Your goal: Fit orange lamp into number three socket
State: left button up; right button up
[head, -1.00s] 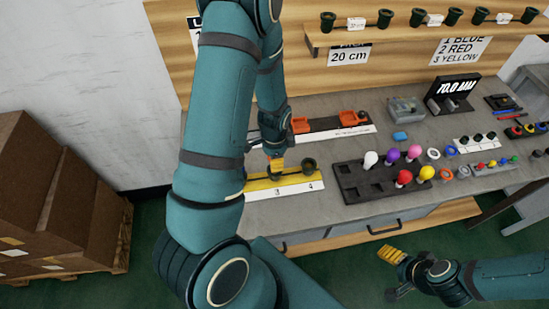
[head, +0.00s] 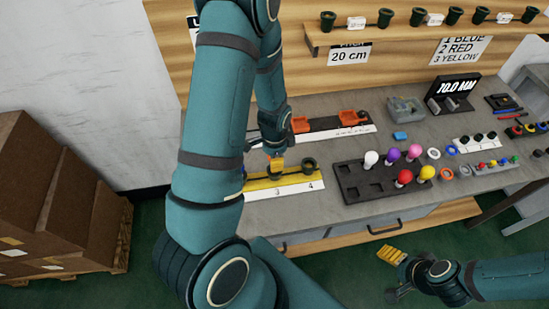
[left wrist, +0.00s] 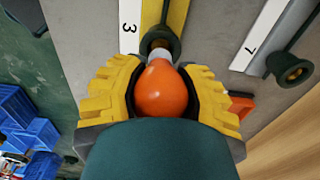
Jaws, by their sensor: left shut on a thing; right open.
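The orange lamp (left wrist: 162,90) is between the yellow fingers of my left gripper (left wrist: 160,95), which is shut on it. Its pale metal base (left wrist: 159,56) points at the dark green number three socket (left wrist: 160,40) beside the "3" label. The base is at the socket's mouth; I cannot tell how far inside it is. In the head view my left gripper (head: 277,167) is over the yellow strip (head: 256,184) at the "3" mark and mostly hides that socket. My right gripper (head: 391,256) is open and empty, low in front of the bench.
The number four socket (head: 309,165) stands just right of my left gripper. A dark tray (head: 352,190) with several coloured lamps is farther right. Behind is another strip (head: 350,131) with orange parts.

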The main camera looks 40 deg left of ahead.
pick_arm(q)
jog(key=shift+f+b, duration=1.1)
jog(key=shift+f, duration=0.15)
dwell(0.6)
jog(key=o, duration=1.2)
notch_tip(320, 180, up, 11)
jog(key=shift+r, duration=0.55)
